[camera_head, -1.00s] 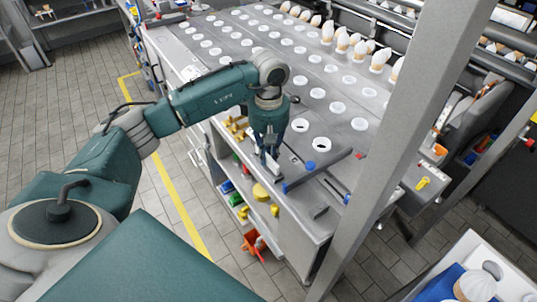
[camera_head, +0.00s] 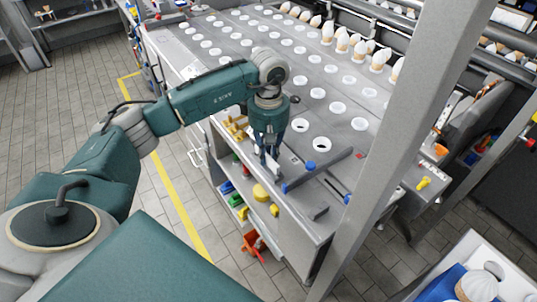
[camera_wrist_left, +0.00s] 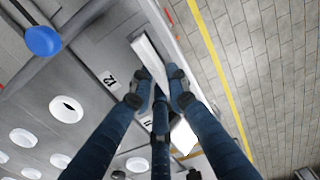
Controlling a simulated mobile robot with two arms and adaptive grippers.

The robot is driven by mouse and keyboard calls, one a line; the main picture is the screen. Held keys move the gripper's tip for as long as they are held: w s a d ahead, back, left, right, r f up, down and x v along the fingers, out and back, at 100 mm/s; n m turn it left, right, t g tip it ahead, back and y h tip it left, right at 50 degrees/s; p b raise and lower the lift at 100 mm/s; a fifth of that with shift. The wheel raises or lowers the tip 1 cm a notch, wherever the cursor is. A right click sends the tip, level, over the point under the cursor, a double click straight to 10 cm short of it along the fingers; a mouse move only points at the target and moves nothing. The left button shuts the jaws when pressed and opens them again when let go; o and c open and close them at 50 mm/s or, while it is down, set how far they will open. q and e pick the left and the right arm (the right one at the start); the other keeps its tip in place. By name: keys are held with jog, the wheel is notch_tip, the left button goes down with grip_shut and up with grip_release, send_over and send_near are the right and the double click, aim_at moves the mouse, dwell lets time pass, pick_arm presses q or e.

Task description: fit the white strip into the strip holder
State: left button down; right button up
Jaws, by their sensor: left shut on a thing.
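My left gripper (camera_head: 270,163) points down over the near left edge of the grey table. In the left wrist view its blue fingers (camera_wrist_left: 160,92) are shut on the white strip (camera_wrist_left: 150,58), which sticks out beyond the fingertips along the table edge. In the head view the strip is mostly hidden behind the fingers. I cannot clearly pick out the strip holder; the table edge close to the strip carries number labels such as 12 (camera_wrist_left: 110,82). I cannot tell whether the strip touches the table. My right gripper is out of view.
A dark bar (camera_head: 320,172) with a blue knob (camera_head: 310,165) stands close to the gripper. The table top has rows of round white-rimmed holes (camera_head: 322,144). A grey post (camera_head: 400,130) rises at the right. Yellow parts (camera_head: 261,192) lie on a shelf below.

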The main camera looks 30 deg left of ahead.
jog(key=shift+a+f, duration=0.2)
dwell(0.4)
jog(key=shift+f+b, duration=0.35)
jog(key=shift+b, duration=0.1)
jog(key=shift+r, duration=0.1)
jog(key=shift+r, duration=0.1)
dwell(0.4)
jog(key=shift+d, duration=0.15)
dwell(0.4)
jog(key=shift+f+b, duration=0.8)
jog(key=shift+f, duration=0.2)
dwell(2.7)
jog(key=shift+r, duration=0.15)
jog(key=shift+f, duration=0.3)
dwell(1.6)
